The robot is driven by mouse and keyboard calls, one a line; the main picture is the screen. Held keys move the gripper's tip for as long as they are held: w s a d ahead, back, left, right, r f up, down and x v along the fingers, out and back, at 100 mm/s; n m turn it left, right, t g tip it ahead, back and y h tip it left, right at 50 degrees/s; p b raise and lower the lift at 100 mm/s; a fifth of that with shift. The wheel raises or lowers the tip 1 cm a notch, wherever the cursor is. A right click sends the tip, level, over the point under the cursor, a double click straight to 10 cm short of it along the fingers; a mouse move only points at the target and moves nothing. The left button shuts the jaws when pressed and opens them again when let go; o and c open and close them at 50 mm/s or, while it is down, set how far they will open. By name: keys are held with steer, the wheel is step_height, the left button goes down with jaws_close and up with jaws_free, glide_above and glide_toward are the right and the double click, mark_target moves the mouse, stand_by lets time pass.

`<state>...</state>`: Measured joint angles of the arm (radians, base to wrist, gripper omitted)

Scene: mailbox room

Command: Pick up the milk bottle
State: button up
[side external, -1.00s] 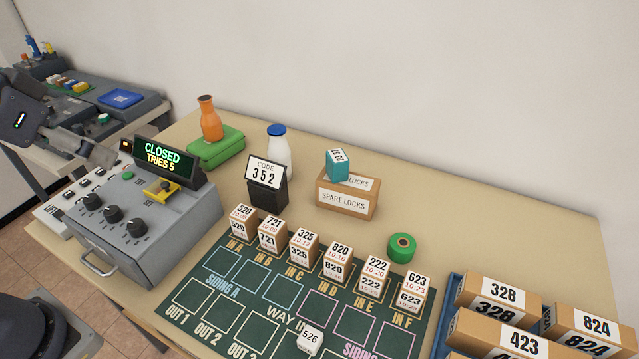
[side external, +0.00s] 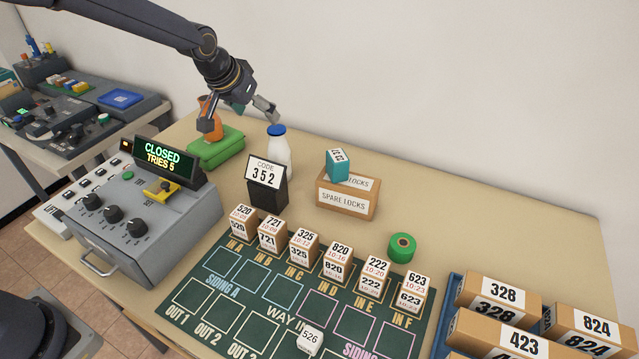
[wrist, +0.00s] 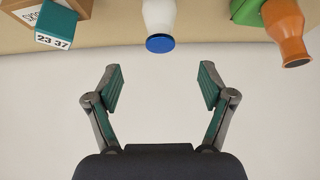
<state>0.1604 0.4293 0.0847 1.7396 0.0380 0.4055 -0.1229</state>
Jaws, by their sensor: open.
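The milk bottle (side external: 279,152) is white with a blue cap and stands upright on the table behind the code sign. It also shows in the wrist view (wrist: 159,16), at the top middle, with its blue cap toward my gripper. My gripper (side external: 238,117) is open and empty, up at the height of the bottle's cap and to its left in the side view. In the wrist view my two fingers (wrist: 161,88) are spread wide, with the bottle ahead between their lines and apart from them. The code sign hides the bottle's lower part in the side view.
The code sign (side external: 267,185) reading 352 stands in front of the milk bottle. A grey console (side external: 150,220) is front left.

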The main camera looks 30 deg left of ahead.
mark_target(272, 132)
steer(key=x, duration=0.9)
steer(key=shift+w+f, duration=0.1)
steer(key=shift+f, duration=0.15)
steer(key=x, duration=0.5)
steer(key=shift+w, duration=0.25)
jaws_close()
